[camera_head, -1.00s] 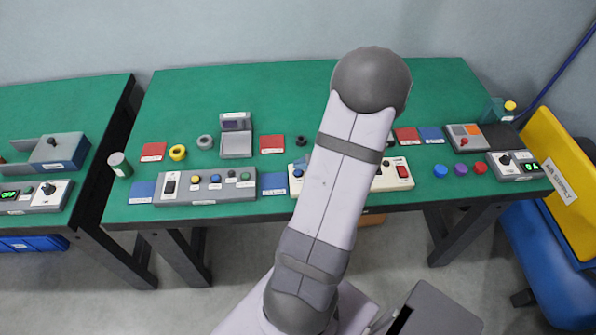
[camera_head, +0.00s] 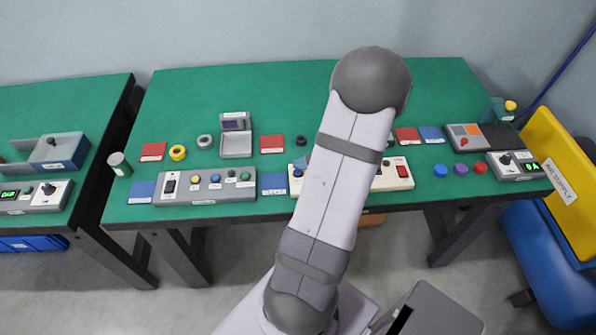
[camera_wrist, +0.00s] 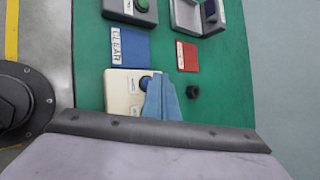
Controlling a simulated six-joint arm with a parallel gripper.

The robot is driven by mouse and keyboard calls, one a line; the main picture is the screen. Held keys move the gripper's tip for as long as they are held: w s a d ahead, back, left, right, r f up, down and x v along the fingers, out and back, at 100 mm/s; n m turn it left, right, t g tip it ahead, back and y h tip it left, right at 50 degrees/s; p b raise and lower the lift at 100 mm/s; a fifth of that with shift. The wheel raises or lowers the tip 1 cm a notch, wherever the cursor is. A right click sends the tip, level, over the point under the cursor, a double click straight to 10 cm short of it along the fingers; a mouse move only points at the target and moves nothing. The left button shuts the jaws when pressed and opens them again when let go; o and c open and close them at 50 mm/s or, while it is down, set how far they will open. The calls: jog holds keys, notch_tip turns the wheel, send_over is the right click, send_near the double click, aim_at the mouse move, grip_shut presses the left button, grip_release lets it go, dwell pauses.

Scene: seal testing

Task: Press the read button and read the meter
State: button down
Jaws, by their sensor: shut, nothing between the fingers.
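A cream panel (camera_head: 378,184) stands at the front edge of the middle table, largely hidden behind my arm. It has a blue button (camera_head: 297,173) at its left end and a red switch (camera_head: 402,171) at its right end. In the wrist view my light-blue gripper (camera_wrist: 163,98) is shut and empty, right beside the blue button (camera_wrist: 146,83) and partly covering it. I cannot tell whether it touches the button. The button's label is too small to read. A grey device with a small dark screen (camera_head: 234,124) stands behind. I cannot tell which device is the meter.
A grey panel with several buttons (camera_head: 205,195) and a blue mat (camera_head: 274,183) lie left of the cream panel. A red mat (camera_head: 271,144) and a dark ring (camera_head: 301,141) lie behind it.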

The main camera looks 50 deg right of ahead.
jog(key=shift+f+b, duration=0.8)
jog(key=shift+b, duration=0.2)
dwell(0.8)
dwell(0.4)
jog(key=shift+r+p, duration=0.5)
jog(key=shift+r, duration=0.3)
jog(key=shift+r, duration=0.1)
jog(key=shift+r+p, duration=1.85)
jog(key=shift+r, duration=0.55)
